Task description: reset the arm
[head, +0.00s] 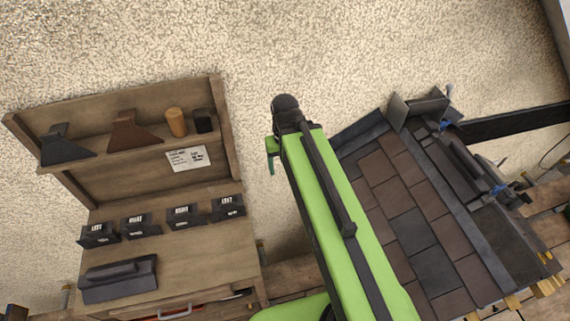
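My green arm (335,215) rises from the bottom centre and leans up to the left. Its upper end is a dark rounded joint (286,108), with a small green part (271,153) hanging beside it. I see no gripper fingers; my gripper is out of view or hidden behind the arm. The arm stands between a wooden workbench (205,261) on the left and a tiled roof section (408,222) on the right, and it covers part of the roof's left side.
The bench's upper shelf bears dark and brown tile pieces (135,132), a tan cylinder (177,122) and a dark block (203,121). Labelled black holders (183,216) and a long dark piece (118,280) lie below. Blue clamps (497,190) sit on the roof's right side. A speckled wall (300,45) is behind.

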